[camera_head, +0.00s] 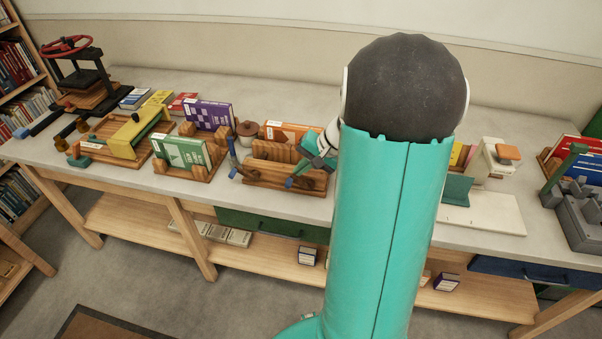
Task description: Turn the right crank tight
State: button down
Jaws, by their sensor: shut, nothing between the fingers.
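A wooden press (262,172) stands near the middle of the table, with an orange book (290,131) upright behind its front beam. Its left crank (232,155) has a dark arm and a blue tip, standing clear. The right crank (290,182) is at the press's front right, with a dark arm and a blue tip pointing down and left. My gripper (313,155), teal, white and dark, is shut and empty just above and beside this crank. I cannot tell whether they touch. My arm hides what lies right of the press.
Left of the press are a green book (180,151) in a wooden holder, a purple book (208,114), a yellow-barred wooden device (135,132) and a red-wheeled press (66,46). A white board (490,215) and a grey device (578,215) are right of my arm.

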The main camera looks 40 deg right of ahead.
jog(key=v, duration=0.9)
jog(key=shift+w+r, duration=0.2)
jog(key=shift+r, duration=0.45)
jog(key=shift+a, duration=0.1)
jog(key=s+a+r+n+h, duration=0.1)
jog(key=s+a+r+n, duration=0.1)
jog(key=a, duration=0.7)
jog(key=s+a+r+n+h, duration=0.2)
jog(key=s+a+n, duration=0.3)
jog(key=a, duration=0.4)
jog(key=s+a+r+n+h, duration=0.1)
jog(key=s+a+r+n, duration=0.1)
jog(key=a, duration=0.8)
jog(key=shift+s+r+n, duration=0.4)
jog(key=shift+s+n, duration=0.3)
jog(key=shift+s, duration=0.4)
